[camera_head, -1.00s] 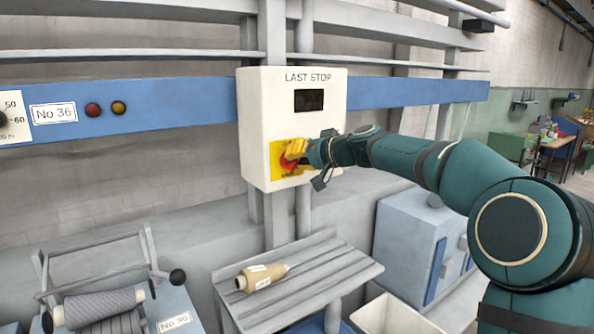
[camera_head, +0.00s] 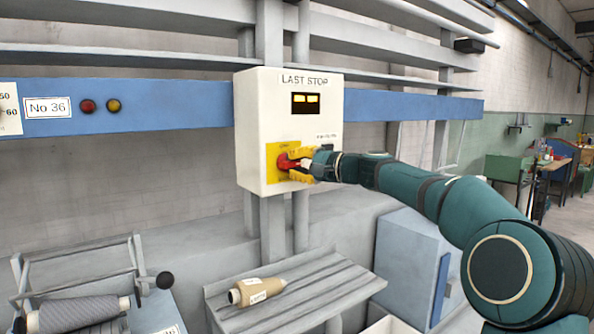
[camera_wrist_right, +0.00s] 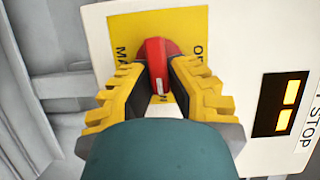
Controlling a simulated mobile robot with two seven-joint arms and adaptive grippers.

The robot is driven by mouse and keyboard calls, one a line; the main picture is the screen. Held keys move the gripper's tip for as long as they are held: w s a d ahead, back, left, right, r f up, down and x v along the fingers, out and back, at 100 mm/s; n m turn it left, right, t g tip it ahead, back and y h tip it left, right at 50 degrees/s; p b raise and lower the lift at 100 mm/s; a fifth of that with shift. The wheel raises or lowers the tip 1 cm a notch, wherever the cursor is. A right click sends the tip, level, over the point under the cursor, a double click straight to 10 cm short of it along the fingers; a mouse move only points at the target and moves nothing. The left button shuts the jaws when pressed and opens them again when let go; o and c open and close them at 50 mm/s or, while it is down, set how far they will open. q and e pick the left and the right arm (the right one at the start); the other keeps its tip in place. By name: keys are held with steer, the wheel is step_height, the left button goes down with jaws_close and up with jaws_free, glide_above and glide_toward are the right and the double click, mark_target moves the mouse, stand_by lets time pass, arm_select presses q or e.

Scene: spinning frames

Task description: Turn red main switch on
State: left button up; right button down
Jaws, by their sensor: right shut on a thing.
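The red main switch (camera_head: 287,161) is a rotary knob on a yellow plate (camera_head: 274,174), low on the white control box (camera_head: 251,120) labelled LAST STOP. The box's small display (camera_head: 306,103) shows two lit yellow segments. My right gripper (camera_head: 297,163) is at the knob with its yellow fingers. In the right wrist view, the red switch (camera_wrist_right: 156,62) stands between the two yellow fingers of the right gripper (camera_wrist_right: 157,82), which are shut on it. The fingers hide part of the plate's lettering. My left gripper is not in view.
A blue rail (camera_head: 190,110) runs behind the box, with a red and a yellow lamp on its left. A cone of tan yarn (camera_head: 256,291) lies on a slatted grey shelf (camera_head: 334,286) below. A grey spool (camera_head: 78,312) is at lower left.

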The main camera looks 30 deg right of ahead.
steer(key=shift+a+f+m, duration=0.15)
steer(key=shift+m, duration=0.15)
stand_by(0.4)
steer(key=c, duration=1.2)
jaws_free()
steer(key=shift+o, duration=1.3)
steer(key=shift+w+a, duration=0.15)
steer(key=shift+s+d, duration=0.45)
steer(key=shift+s, duration=0.05)
steer(key=v, duration=1.1)
steer(key=shift+f, duration=0.15)
